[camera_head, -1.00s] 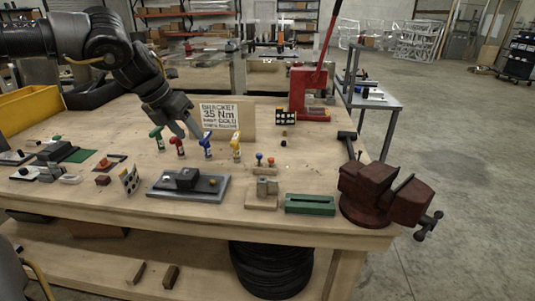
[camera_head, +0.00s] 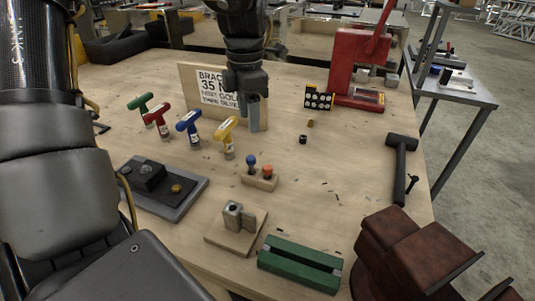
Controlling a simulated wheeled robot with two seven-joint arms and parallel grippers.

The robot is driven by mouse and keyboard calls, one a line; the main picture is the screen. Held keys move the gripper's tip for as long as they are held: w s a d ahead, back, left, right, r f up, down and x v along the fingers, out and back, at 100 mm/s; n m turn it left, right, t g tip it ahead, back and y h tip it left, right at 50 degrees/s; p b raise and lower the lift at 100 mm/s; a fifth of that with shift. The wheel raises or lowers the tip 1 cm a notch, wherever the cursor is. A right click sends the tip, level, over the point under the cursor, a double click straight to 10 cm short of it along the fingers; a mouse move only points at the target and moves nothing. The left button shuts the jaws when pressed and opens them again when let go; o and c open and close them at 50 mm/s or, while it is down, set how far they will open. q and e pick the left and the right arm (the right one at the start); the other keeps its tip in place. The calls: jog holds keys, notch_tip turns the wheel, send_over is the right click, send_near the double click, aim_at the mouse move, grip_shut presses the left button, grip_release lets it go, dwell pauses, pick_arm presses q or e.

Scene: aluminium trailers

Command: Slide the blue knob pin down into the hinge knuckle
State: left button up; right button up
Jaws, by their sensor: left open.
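The blue knob pin (camera_head: 251,161) stands upright in a small wooden holder (camera_head: 262,181), beside a red-orange knob pin (camera_head: 268,171). The hinge knuckle (camera_head: 232,214) is a grey metal piece on a wooden base (camera_head: 228,240), nearer to me than the holder. My left gripper (camera_head: 253,118) points down in front of the lettered board, beyond the holder and apart from the blue knob. It is open with nothing seen between its fingers. The pin's shaft is hidden in the holder. My right gripper is not in view.
T-handle tools in green, red, blue and yellow (camera_head: 228,137) stand left of the holder. A lettered board (camera_head: 215,92) is behind them. A green block (camera_head: 300,264), a dark red vise (camera_head: 412,254), a hammer (camera_head: 400,165) and a red press (camera_head: 358,65) lie rightward. Table right of the holder is mostly clear.

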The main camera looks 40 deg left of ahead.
pick_arm(q)
send_over(251, 157)
jog(key=f, duration=0.5)
jog(key=shift+w+a, duration=0.15)
jog(key=shift+a, duration=0.05)
jog(key=shift+f, duration=0.4)
jog(key=f, duration=0.4)
jog(key=shift+s+d+f+p, duration=0.2)
jog(key=shift+p, duration=0.1)
jog(key=shift+f, duration=0.25)
grip_shut()
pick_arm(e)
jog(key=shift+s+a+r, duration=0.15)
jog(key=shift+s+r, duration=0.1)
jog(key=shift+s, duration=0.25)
pick_arm(q)
jog(key=shift+r, duration=0.1)
